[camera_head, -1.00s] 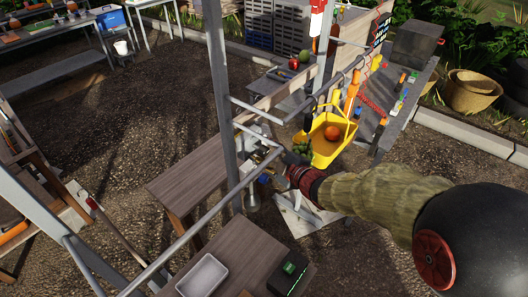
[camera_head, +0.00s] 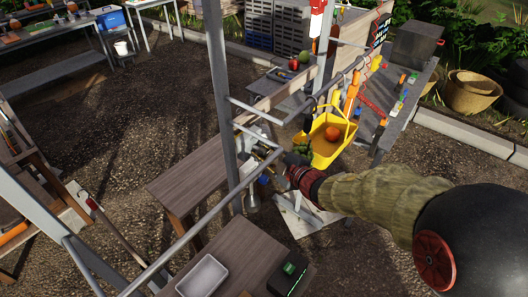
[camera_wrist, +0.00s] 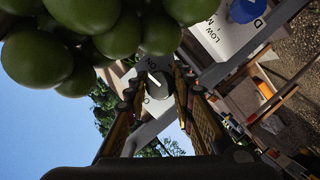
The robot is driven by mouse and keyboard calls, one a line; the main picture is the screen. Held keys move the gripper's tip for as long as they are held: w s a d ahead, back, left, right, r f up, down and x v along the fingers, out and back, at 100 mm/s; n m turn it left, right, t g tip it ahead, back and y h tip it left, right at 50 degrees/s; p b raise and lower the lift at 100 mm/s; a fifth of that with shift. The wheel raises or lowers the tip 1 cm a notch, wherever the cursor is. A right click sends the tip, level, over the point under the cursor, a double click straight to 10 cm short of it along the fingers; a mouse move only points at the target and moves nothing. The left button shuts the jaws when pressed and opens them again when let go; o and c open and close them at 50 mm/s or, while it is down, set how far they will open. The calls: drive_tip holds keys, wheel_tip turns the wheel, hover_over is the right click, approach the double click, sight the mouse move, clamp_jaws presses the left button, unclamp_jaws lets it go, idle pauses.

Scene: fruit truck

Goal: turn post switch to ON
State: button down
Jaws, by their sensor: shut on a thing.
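In the wrist view a round grey knob (camera_wrist: 156,84) with a pale pointer bar sits on a white plate; partial lettering shows beside it. My gripper (camera_wrist: 157,92) has one finger on each side of this knob and is shut on it. The pointer bar slants, and I cannot read which mark it faces. In the head view my gripper (camera_head: 274,160) reaches left to the metal post (camera_head: 222,90); the switch there is small and mostly hidden by the gripper and the rails.
Large green round fruits (camera_wrist: 95,30) hang close beside the fingers in the wrist view. A blue knob (camera_wrist: 246,9) on a plate marked LOW is nearby. A yellow basket (camera_head: 330,150) holding an orange fruit hangs beside my wrist. Metal rails (camera_head: 215,210) cross in front.

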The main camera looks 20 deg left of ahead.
drive_tip(key=shift+p, duration=0.35)
drive_tip(key=shift+r+m+p, duration=0.1)
drive_tip(key=shift+m+p, duration=0.2)
drive_tip(key=shift+p, duration=0.05)
drive_tip(key=shift+g+p, duration=0.35)
drive_tip(key=shift+g, duration=0.05)
drive_tip(key=c, duration=1.6)
unclamp_jaws()
drive_tip(key=shift+o, duration=0.5)
